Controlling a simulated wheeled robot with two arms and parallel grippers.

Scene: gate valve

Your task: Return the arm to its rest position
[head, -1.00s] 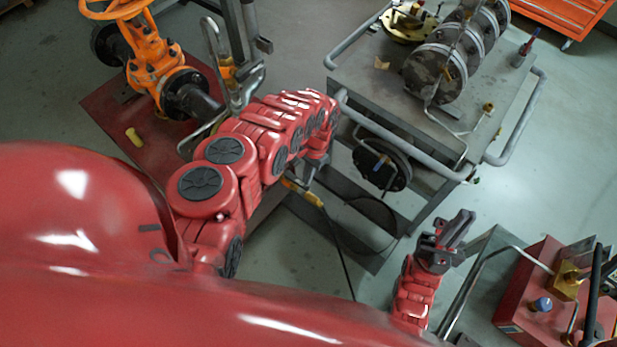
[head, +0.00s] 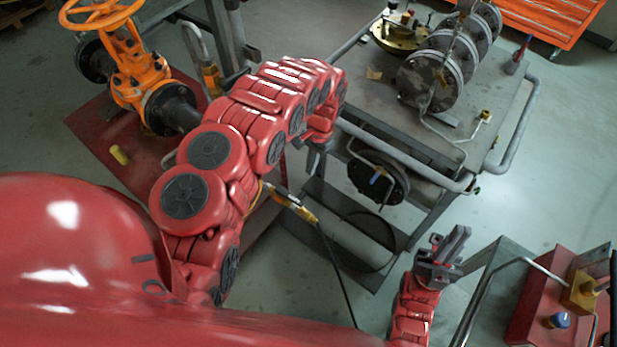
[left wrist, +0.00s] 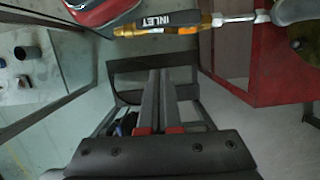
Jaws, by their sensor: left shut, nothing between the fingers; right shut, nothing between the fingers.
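My left arm, red with dark joint caps, reaches across the middle of the head view and bends down beside the cart. Its gripper is mostly hidden under the wrist there. In the left wrist view the left gripper (left wrist: 160,75) is shut, its two dark fingers side by side with nothing between them, pointing over a dark shelf. My right gripper (head: 455,240) is shut and empty, pointing up at the lower right of the head view. The orange gate valve (head: 133,62) with its handwheel (head: 100,12) stands at the upper left, clear of both grippers.
A grey cart (head: 460,148) with railings and flanged parts stands right of my left wrist. A yellow-handled line (head: 293,205) hangs below the arm; a line marked INLET (left wrist: 155,28) crosses the wrist view. A red box (head: 550,290) sits at lower right.

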